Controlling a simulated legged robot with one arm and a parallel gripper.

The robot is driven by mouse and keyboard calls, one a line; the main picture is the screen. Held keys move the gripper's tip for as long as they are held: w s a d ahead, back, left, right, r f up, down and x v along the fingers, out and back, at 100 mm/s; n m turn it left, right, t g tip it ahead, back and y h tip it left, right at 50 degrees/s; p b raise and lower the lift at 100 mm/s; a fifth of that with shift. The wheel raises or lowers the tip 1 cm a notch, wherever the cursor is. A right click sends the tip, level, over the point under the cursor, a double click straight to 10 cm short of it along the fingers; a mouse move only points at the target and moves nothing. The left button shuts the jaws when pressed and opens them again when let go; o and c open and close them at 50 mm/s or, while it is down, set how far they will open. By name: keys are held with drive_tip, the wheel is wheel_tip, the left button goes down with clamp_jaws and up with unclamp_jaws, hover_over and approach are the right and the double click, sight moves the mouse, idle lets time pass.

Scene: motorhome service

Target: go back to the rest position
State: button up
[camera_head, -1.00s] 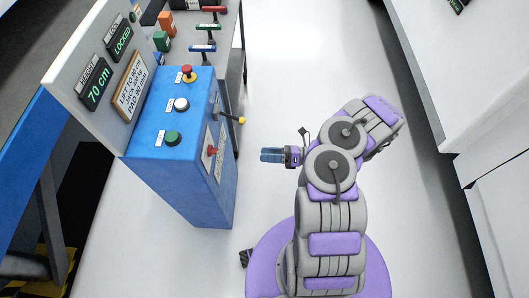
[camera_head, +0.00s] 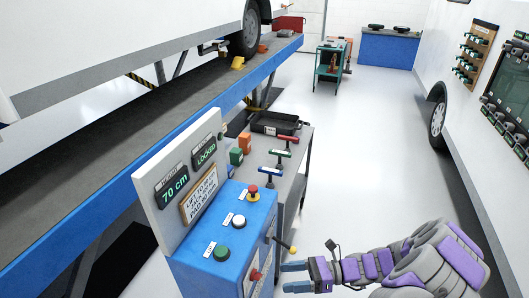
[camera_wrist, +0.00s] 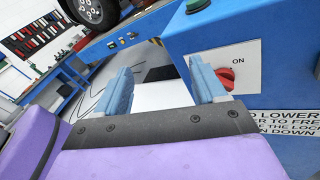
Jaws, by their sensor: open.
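My gripper (camera_head: 296,277) is at the lower right of centre in the head view, just right of the blue control box (camera_head: 232,228). Its two blue fingers are apart with nothing between them; they also show in the wrist view (camera_wrist: 162,88). My arm is folded behind it. In the wrist view the side of the control box (camera_wrist: 268,30) is close to the right finger, with a red rotary switch (camera_wrist: 226,77) beside the word ON. I cannot tell whether the finger touches the box.
The display panel (camera_head: 180,185) reads 70 cm and LOCKED. A grey bench (camera_head: 292,188) with coloured-handled tools stands behind the box. A vehicle stands on the blue-edged lift (camera_head: 110,197) at left. A white vehicle wall (camera_head: 480,150) is at right. Open floor (camera_head: 350,160) lies between.

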drive_tip(key=s+a+r+n+g+h, duration=0.5)
drive_tip(key=s+r+n+g+h, duration=0.15)
drive_tip(key=s+r+n, duration=0.6)
drive_tip(key=s+d+r+n+t+h, duration=0.2)
drive_tip(key=s+d+n+h, duration=0.2)
drive_tip(key=s+d+h, duration=0.1)
drive_tip(key=s+d+r+n+t+h, duration=0.3)
drive_tip(key=s+d+h, duration=0.3)
drive_tip(key=s, duration=0.2)
drive_tip(key=shift+s+r+n+t, duration=0.2)
drive_tip(key=shift+n+t, duration=0.15)
drive_tip(key=shift+n, duration=0.4)
drive_tip(key=shift+d, duration=0.1)
